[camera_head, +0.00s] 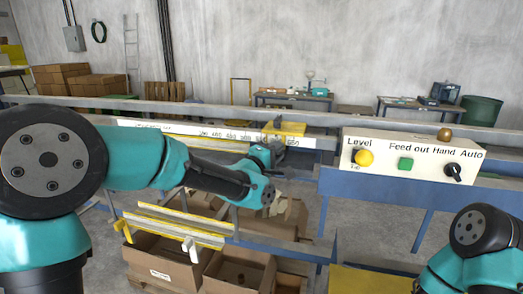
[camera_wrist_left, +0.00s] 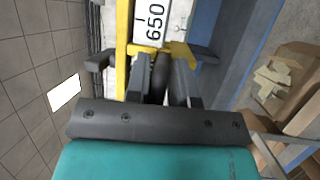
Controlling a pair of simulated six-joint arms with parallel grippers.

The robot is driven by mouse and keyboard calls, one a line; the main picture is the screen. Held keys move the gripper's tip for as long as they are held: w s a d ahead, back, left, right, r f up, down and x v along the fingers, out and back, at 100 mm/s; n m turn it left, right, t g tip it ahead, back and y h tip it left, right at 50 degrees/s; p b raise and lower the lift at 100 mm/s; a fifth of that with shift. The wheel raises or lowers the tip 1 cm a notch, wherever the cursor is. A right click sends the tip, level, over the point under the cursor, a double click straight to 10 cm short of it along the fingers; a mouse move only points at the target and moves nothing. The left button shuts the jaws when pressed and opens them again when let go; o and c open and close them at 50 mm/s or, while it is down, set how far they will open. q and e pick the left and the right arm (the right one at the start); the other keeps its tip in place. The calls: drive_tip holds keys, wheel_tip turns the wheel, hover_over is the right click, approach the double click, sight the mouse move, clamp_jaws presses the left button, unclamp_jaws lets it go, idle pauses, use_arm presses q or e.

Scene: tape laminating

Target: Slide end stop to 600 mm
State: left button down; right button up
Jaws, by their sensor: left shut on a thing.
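The yellow end stop (camera_head: 290,128) sits on the blue rail's white millimetre scale (camera_head: 160,126). A 650 mark shows just right of it in the head view. My left gripper (camera_head: 268,152) is at the end stop's near side. Its two dark fingers (camera_wrist_left: 160,80) are shut on the end stop's dark handle, which they partly hide. My right arm shows at the lower right of the head view; its gripper is out of view.
A control box (camera_head: 410,157) with a yellow button, green button and black switch stands right of the end stop. Cardboard boxes (camera_head: 160,265) and yellow-edged rails (camera_head: 180,225) lie below. The blue rail (camera_head: 340,185) runs across the view.

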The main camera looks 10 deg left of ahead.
use_arm(q)
drive_tip(key=shift+d+r, duration=0.15)
drive_tip(key=shift+r, duration=0.45)
drive_tip(key=c, duration=1.2)
unclamp_jaws()
drive_tip(key=shift+o, duration=0.4)
drive_tip(key=shift+f, duration=0.2)
drive_tip(key=shift+s+f, duration=0.1)
drive_tip(key=shift+f, duration=0.05)
drive_tip(key=v, duration=1.7)
drive_tip(key=shift+f, duration=0.15)
